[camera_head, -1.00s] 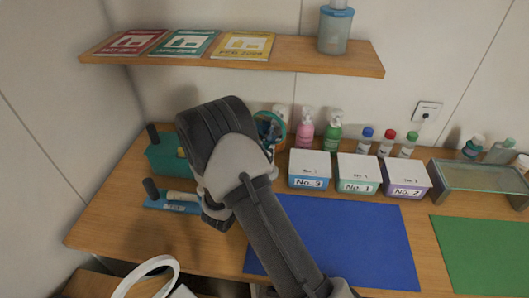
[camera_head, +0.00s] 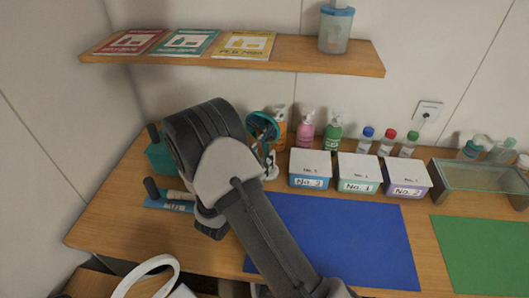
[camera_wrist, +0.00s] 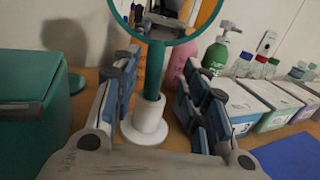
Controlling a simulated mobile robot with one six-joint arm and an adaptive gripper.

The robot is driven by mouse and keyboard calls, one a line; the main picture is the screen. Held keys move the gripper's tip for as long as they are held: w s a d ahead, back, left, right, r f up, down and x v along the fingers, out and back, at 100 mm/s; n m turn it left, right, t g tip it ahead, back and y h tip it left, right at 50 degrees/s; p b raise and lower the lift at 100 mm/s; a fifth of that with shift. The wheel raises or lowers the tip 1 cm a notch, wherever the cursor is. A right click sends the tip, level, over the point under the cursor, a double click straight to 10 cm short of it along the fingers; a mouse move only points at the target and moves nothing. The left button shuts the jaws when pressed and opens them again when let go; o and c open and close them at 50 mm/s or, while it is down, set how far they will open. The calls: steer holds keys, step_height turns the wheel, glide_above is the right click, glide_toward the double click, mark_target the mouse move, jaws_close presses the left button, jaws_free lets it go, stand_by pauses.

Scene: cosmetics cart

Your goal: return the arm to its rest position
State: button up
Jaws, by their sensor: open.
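My gripper (camera_wrist: 160,65) is open in the wrist view, with one finger on each side of the teal stem of a round mirror (camera_wrist: 154,70). I see a gap on both sides of the stem, so the fingers look apart from it. The mirror stands upright in a white round base (camera_wrist: 144,122). In the head view the mirror (camera_head: 262,126) stands just right of my arm (camera_head: 225,165), which is bent over the left part of the table. My fingers are hidden behind the arm there.
A teal box (camera_wrist: 35,100) is close on the left. Pink (camera_wrist: 181,62) and green (camera_wrist: 216,52) pump bottles and lidded boxes (camera_wrist: 232,105) are on the right. The blue mat (camera_head: 345,240) is bare. A shelf (camera_head: 290,55) with cards hangs above the table (camera_head: 115,215).

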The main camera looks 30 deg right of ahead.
steer(key=v, duration=0.9)
steer(key=s+d+r+m+g+y, duration=0.2)
steer(key=s+d+r+m+g, duration=0.2)
steer(key=s+r+m+g, duration=0.35)
steer(key=s+d+r+m+g+y, duration=0.1)
steer(key=s+d+r+m+g, duration=0.35)
steer(key=s+m, duration=0.45)
steer(key=s+a+r+m+t+y, duration=0.2)
steer(key=s+a+m+t+y, duration=0.1)
steer(key=a+y, duration=0.3)
steer(key=s+a+r+m+t+y, duration=0.2)
steer(key=s+a+m+y, duration=0.3)
steer(key=s+a, duration=0.1)
steer(key=shift+a+r+m+t+y, duration=0.2)
steer(key=shift+a+m+t+y, duration=0.2)
steer(key=shift+a, duration=0.45)
